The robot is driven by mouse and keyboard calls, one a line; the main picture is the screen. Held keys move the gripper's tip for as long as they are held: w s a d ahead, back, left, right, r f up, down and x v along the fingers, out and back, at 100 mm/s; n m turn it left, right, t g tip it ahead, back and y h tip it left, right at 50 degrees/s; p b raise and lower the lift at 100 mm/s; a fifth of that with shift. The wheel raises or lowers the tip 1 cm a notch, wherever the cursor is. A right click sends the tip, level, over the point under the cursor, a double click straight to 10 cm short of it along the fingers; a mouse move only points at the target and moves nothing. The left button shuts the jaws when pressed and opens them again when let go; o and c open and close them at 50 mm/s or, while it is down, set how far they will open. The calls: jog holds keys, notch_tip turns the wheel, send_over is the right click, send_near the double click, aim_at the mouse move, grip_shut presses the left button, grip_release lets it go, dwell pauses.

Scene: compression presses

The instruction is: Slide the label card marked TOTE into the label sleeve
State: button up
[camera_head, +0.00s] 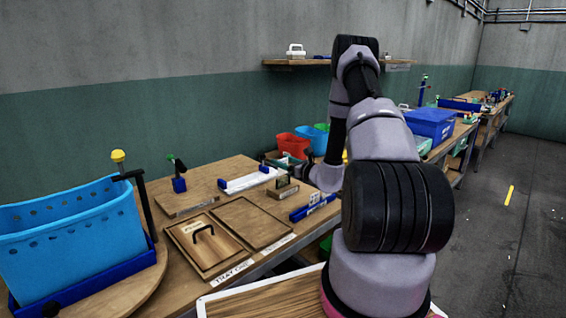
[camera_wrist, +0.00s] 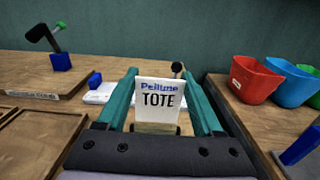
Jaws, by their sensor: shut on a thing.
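The label card (camera_wrist: 159,100) is white, with "TOTE" in black under a line of blue lettering. It stands upright between the teal fingers of my gripper (camera_wrist: 159,72) in the wrist view, facing the camera. My gripper is shut on it. A dark brownish piece shows just under the card; I cannot tell whether they touch. In the head view my arm covers the right of the bench, and the card cannot be made out. I cannot surely pick out the label sleeve in either view.
The wooden bench (camera_head: 222,173) carries a white strip with blue ends (camera_head: 250,181), a blue labelled block (camera_head: 312,207), a small wooden block (camera_head: 284,191) and a handled board (camera_head: 206,243). A blue basket (camera_head: 70,235) stands left. Red (camera_wrist: 254,80) and blue (camera_wrist: 290,84) bins stand right in the wrist view.

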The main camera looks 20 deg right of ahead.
jog(key=shift+f, duration=0.1)
dwell(0.6)
jog(key=shift+f, duration=0.3)
jog(key=shift+f, duration=2.35)
jog(key=o, duration=1.3)
jog(key=shift+s, duration=0.1)
jog(key=v, duration=1)
jog(key=shift+s+d+f, duration=0.15)
jog(key=shift+s+d, duration=0.1)
jog(key=shift+s, duration=0.15)
jog(key=shift+a, duration=0.1)
